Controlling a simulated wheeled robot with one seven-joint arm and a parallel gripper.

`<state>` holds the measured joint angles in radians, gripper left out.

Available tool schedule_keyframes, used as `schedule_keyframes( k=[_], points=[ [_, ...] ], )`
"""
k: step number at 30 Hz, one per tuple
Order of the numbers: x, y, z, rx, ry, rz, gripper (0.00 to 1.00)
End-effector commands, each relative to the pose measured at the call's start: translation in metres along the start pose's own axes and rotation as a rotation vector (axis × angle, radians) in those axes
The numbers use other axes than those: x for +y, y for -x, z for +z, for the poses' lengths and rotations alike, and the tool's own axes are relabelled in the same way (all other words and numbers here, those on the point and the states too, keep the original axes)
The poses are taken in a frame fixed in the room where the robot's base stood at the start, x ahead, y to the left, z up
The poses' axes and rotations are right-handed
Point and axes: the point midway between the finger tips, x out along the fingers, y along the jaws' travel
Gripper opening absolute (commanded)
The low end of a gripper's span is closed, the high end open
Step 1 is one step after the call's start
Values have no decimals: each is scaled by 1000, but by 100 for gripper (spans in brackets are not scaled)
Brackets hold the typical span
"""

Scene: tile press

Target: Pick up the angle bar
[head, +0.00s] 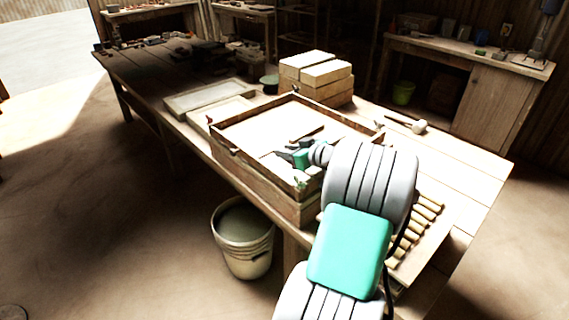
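My arm reaches in from the lower right over a wooden box frame (232,171) on the long table. My gripper (282,154) is low inside the frame, above or near its pale bed, by the near right side. Its fingers are small and dark here, and I cannot tell whether they are apart or hold something. A short dark bar (307,132) lies on the pale bed, just beyond my gripper and apart from it. It may be the angle bar, but its profile is too small to make out. My arm hides the right part of the frame.
Stacked pale blocks (316,74) stand behind the frame. A mallet (407,122) lies to the right, and a rack of rounded pale pieces (428,212) is partly behind my arm. Shallow trays (209,96) lie to the left. A bucket (243,238) stands on the floor by the table.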

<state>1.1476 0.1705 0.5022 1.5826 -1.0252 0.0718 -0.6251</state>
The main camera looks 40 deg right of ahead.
Motion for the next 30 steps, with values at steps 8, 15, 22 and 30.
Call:
schedule_keyframes(
  k=[8, 15, 22, 30],
  points=[
    [0, 0, 0, 0, 0, 0, 2],
    [0, 0, 0, 0, 0, -1, 0],
    [0, 0, 0, 0, 0, -1, 0],
    [0, 0, 0, 0, 0, -1, 0]
  ],
)
